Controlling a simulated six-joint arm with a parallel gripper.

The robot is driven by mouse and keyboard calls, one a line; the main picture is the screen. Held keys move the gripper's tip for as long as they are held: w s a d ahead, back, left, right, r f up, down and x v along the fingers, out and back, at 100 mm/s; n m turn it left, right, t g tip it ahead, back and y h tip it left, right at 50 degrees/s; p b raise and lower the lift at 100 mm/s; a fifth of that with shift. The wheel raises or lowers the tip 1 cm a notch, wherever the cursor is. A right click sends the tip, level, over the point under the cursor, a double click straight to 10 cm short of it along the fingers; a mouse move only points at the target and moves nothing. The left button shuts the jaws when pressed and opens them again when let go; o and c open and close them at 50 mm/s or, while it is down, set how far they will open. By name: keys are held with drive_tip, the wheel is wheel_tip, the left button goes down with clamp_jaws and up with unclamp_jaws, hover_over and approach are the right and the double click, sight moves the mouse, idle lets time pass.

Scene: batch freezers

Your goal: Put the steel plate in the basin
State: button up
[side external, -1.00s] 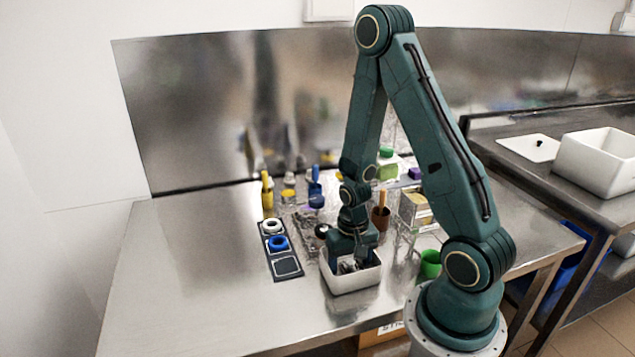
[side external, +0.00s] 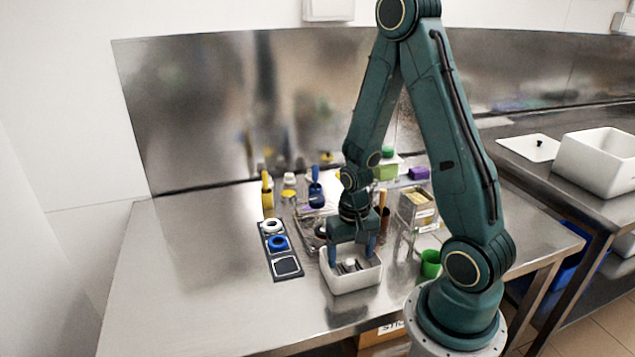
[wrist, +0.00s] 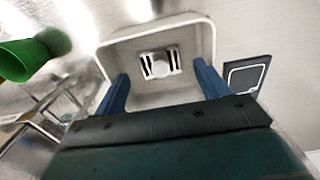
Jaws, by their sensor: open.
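The white basin (side external: 352,283) stands near the front middle of the steel table; the wrist view also shows it from above (wrist: 206,42). A small slotted steel piece, apparently the steel plate (side external: 350,266), lies inside it. In the wrist view the plate (wrist: 147,66) shows dark slots and a pale round part in its middle, and it rests on the basin floor clear of the walls. My gripper (side external: 352,253) is open and empty above the basin. Its blue fingers (wrist: 160,76) are spread wide to either side of the plate, not touching it.
A dark strip with a white ring (side external: 272,227), a blue ring (side external: 278,243) and an empty square (side external: 287,267) lies left of the basin. A green cup (side external: 431,264) stands to the right. Bottles and holders crowd behind; the table's left is clear.

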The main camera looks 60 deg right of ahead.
wheel_tip(320, 180, up, 9)
drive_tip(key=shift+f, duration=0.2)
idle(0.5)
drive_tip(key=shift+r, duration=0.1)
idle(0.5)
wheel_tip(320, 180, up, 10)
drive_tip(key=n+t, duration=0.3)
drive_tip(key=n, duration=0.1)
hover_over(349, 263)
drive_tip(key=a, duration=0.6)
drive_tip(key=s+a+r+n+t, duration=0.2)
drive_tip(key=s+a+r+n, duration=0.3)
drive_tip(key=r, duration=0.3)
drive_tip(key=shift+s+a+t, duration=0.3)
drive_tip(key=shift+s+a, duration=0.1)
drive_tip(key=shift+s, duration=0.3)
